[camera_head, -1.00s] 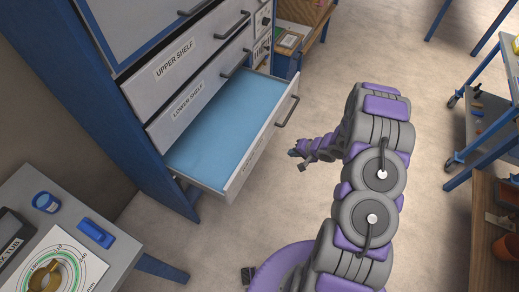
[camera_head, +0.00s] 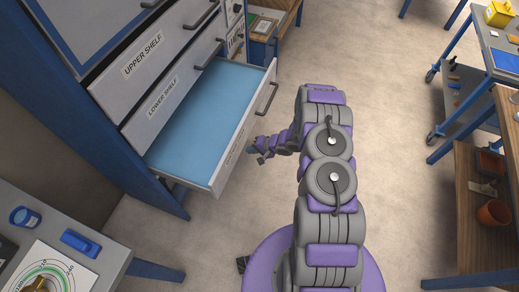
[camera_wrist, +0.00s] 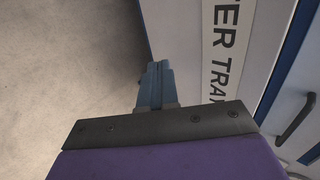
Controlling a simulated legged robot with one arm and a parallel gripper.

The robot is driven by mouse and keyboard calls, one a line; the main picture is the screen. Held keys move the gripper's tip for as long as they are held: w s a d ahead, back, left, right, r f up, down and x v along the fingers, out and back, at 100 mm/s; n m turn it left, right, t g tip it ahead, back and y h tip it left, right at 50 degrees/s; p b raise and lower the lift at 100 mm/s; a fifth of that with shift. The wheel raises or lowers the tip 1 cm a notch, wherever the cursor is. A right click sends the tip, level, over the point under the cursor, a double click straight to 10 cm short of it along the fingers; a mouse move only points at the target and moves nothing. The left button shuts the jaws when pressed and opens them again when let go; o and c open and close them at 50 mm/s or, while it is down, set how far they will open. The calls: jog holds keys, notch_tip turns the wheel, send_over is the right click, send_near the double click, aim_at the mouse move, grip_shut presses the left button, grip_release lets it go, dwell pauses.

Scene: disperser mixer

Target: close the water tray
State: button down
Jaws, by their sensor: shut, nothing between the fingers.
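The water tray (camera_head: 207,120) is a drawer with a light blue inside, pulled out of the cabinet below the lower shelf. Its pale front carries a dark handle (camera_head: 266,97) at the far end. In the wrist view, part of its label, "TER TRA", shows on the front panel (camera_wrist: 190,45). My gripper (camera_head: 255,149) is shut and empty, just outside the tray's front. In the wrist view, the closed fingers (camera_wrist: 155,82) overlap the front panel's edge; I cannot tell whether they touch it.
The lower shelf (camera_head: 172,90) and upper shelf (camera_head: 142,55) drawers are shut above the tray. A grey table (camera_head: 100,262) stands at the lower left with a blue container (camera_head: 25,217). A cart (camera_head: 478,95) stands at the right. The floor beyond my arm is clear.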

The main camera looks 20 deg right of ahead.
aim_at(239, 148)
jog(key=shift+w+a+r, duration=0.1)
jog(key=shift+w+a, duration=0.4)
jog(key=shift+a, duration=0.2)
jog(key=shift+w+a, duration=0.45)
jog(key=shift+a, duration=0.25)
